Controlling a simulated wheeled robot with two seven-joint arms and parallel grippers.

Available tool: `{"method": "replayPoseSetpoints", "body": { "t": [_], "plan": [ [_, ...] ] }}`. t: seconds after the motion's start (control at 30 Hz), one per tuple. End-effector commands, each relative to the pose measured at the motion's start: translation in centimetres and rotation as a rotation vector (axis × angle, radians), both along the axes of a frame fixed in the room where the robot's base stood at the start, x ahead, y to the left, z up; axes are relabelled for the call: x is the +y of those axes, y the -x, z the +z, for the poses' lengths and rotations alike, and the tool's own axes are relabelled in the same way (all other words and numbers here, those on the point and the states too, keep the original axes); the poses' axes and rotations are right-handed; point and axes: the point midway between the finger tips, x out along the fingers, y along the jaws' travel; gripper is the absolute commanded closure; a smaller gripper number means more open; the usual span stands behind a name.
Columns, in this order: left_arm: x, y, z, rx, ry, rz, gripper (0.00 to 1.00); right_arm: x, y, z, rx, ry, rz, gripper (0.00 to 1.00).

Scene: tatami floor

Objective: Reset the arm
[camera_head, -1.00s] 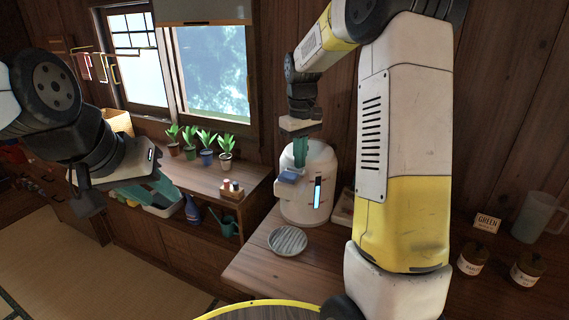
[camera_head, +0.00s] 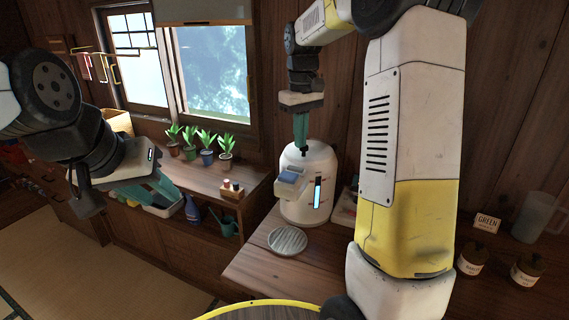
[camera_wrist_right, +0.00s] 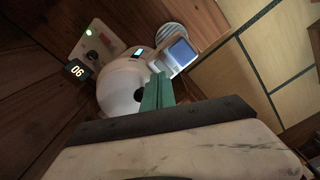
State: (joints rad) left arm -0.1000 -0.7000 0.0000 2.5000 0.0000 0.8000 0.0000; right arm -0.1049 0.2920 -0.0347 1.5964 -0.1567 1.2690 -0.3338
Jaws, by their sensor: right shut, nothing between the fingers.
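My right gripper (camera_head: 301,146) points down above the white rounded dispenser (camera_head: 311,163), just over its top. Its teal fingers are together and empty. In the right wrist view the shut fingers (camera_wrist_right: 158,92) overlap the dispenser (camera_wrist_right: 122,88) and hide part of it. My left gripper (camera_head: 152,192) hangs at the left, in front of the window-side cabinet. Its teal fingers look spread apart, with nothing seen between them.
A round ribbed dish (camera_head: 287,241) lies on the wooden counter (camera_head: 252,262) before the dispenser. Jars (camera_head: 473,259), a sign (camera_head: 487,223) and a clear pitcher (camera_head: 538,217) stand at right. Potted plants (camera_head: 207,157) line the window-side cabinet. Tatami (camera_head: 100,275) is clear at lower left.

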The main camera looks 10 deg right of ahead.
Motion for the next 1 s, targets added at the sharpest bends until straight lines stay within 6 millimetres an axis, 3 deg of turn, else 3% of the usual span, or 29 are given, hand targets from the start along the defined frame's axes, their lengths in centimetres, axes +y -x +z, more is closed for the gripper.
{"method": "replayPoseSetpoints", "body": {
  "t": [0.2,0.33,0.5,0.63,0.8,1.0],
  "plan": [
    [0.0,0.0,0.0,0.000,0.000,0.000,0.64,0.0,0.3,0.3,-0.009,-0.003,-0.005,1.00],
    [0.0,0.0,0.0,0.000,0.000,0.000,0.64,0.0,2.5,1.8,-0.057,-0.027,-0.038,1.00],
    [0.0,0.0,0.0,0.000,0.000,0.000,0.64,0.3,8.1,4.3,-0.174,-0.088,-0.121,1.00],
    [0.0,0.0,0.0,0.000,0.000,0.000,0.64,0.7,12.9,5.2,-0.265,-0.142,-0.192,1.00],
    [0.0,0.0,0.0,0.000,0.000,0.000,0.64,1.3,18.6,4.8,-0.380,-0.216,-0.283,1.00],
    [0.0,0.0,0.0,0.000,0.000,0.000,0.64,1.9,23.0,3.4,-0.469,-0.282,-0.360,1.00]
  ]
}}
